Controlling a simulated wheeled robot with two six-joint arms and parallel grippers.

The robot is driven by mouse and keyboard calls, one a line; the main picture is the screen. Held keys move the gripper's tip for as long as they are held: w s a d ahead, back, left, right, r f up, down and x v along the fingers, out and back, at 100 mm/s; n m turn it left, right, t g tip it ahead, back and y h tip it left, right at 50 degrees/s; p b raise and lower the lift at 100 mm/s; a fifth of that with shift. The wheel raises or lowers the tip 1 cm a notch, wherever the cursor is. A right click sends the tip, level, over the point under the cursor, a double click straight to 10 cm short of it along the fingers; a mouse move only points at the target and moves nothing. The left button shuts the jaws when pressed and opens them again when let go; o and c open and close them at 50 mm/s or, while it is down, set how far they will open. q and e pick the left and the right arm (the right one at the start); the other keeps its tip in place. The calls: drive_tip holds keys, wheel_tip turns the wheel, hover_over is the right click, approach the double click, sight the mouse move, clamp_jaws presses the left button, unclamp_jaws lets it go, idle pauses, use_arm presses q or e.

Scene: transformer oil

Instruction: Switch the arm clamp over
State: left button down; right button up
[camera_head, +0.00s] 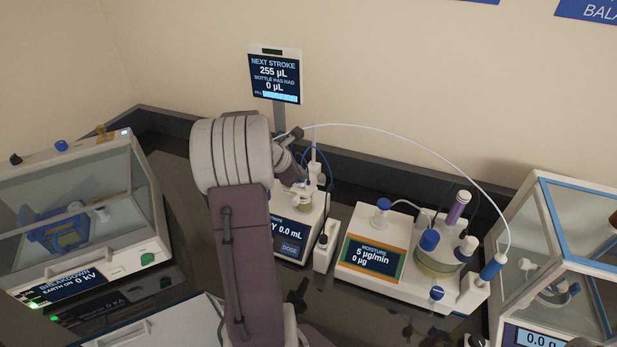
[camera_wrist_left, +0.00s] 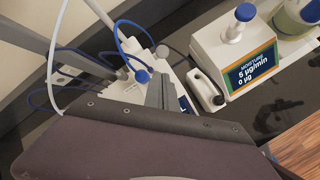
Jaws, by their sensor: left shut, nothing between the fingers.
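My left gripper (camera_head: 298,178) reaches in at the dosing unit (camera_head: 316,222), whose screen reads 0.0 mL and DOSE. My wrist and forearm hide much of that unit. In the left wrist view my left gripper's grey fingers (camera_wrist_left: 160,92) are shut and empty, close to a blue knob (camera_wrist_left: 142,76) and a grey knob (camera_wrist_left: 162,52) on the unit. I cannot tell whether they touch, nor which of these parts is the arm clamp. My right gripper is not in view.
A moisture unit (camera_head: 362,282) with a glass vessel (camera_head: 438,258) stands to the right. A thin white tube (camera_head: 420,142) arches over to it. A glass-walled breakdown tester (camera_head: 140,240) is at left, a balance case (camera_head: 530,215) at right. A sign (camera_head: 274,75) stands behind.

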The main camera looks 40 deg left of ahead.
sight(320, 180)
use_arm(q)
drive_tip(key=x, duration=0.8)
drive_tip(key=shift+s+a+f, duration=0.1)
drive_tip(key=shift+s+f, duration=0.05)
drive_tip(key=shift+f, duration=0.05)
drive_tip(key=shift+w+f, duration=0.2)
drive_tip(key=shift+w, duration=0.05)
drive_tip(key=shift+s, duration=0.1)
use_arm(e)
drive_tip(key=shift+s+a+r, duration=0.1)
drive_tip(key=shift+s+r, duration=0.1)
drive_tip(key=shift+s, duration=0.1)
use_arm(q)
drive_tip(key=shift+s+r, duration=0.1)
drive_tip(key=shift+s, duration=0.05)
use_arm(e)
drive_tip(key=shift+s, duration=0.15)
